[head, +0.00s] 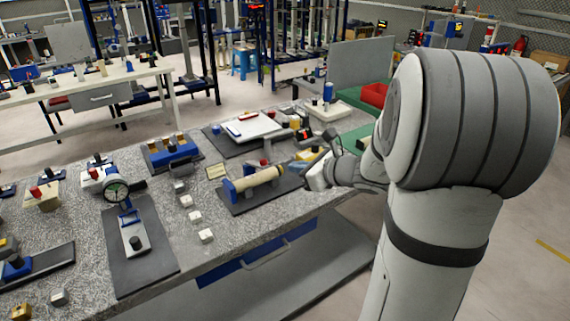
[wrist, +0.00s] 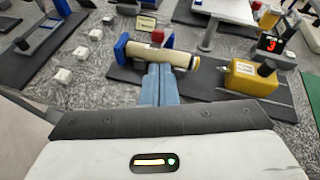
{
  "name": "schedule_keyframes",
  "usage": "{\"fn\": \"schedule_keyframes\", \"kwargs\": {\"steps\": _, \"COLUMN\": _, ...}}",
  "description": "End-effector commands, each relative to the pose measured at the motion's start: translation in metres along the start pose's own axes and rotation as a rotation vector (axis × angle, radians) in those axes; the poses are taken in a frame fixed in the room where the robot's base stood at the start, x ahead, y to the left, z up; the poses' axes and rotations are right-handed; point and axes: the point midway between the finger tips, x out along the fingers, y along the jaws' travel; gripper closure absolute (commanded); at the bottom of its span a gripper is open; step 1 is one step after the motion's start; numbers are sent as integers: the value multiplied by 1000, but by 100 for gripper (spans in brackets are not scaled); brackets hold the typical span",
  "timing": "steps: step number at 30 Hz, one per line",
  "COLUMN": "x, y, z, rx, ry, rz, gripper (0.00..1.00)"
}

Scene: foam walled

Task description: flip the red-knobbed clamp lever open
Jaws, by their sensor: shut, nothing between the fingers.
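In the head view my gripper (head: 316,172) is right of the fixture.
A yellow block (wrist: 245,76) on a dark plate and a red-digit display (wrist: 271,45) stand at the right. Several small white cubes (head: 206,236) lie left of the fixture. A dial gauge stand (head: 118,190) is farther left. A small sign (head: 216,171) stands behind.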

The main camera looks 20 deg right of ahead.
Motion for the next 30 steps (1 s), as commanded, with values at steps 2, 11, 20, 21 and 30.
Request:
{"fn": "schedule_keyframes", "kwargs": {"steps": 2, "x": -5, "y": 0, "z": 0, "rx": -1, "ry": 0, "rz": 1, "gripper": 100}}
{"fn": "schedule_keyframes", "kwargs": {"steps": 11, "x": -4, "y": 3, "z": 0, "rx": -5, "ry": -1, "rz": 8, "gripper": 100}}
{"fn": "schedule_keyframes", "kwargs": {"steps": 20, "x": -6, "y": 50, "z": 7, "rx": -228, "ry": 54, "rz": 146, "gripper": 100}}
{"fn": "schedule_keyframes", "kwargs": {"steps": 21, "x": -8, "y": 68, "z": 8, "rx": -323, "ry": 75, "rz": 202, "gripper": 100}}
{"fn": "schedule_keyframes", "kwargs": {"steps": 30, "x": -67, "y": 187, "z": -22, "rx": -1263, "ry": 233, "rz": 718, "gripper": 100}}
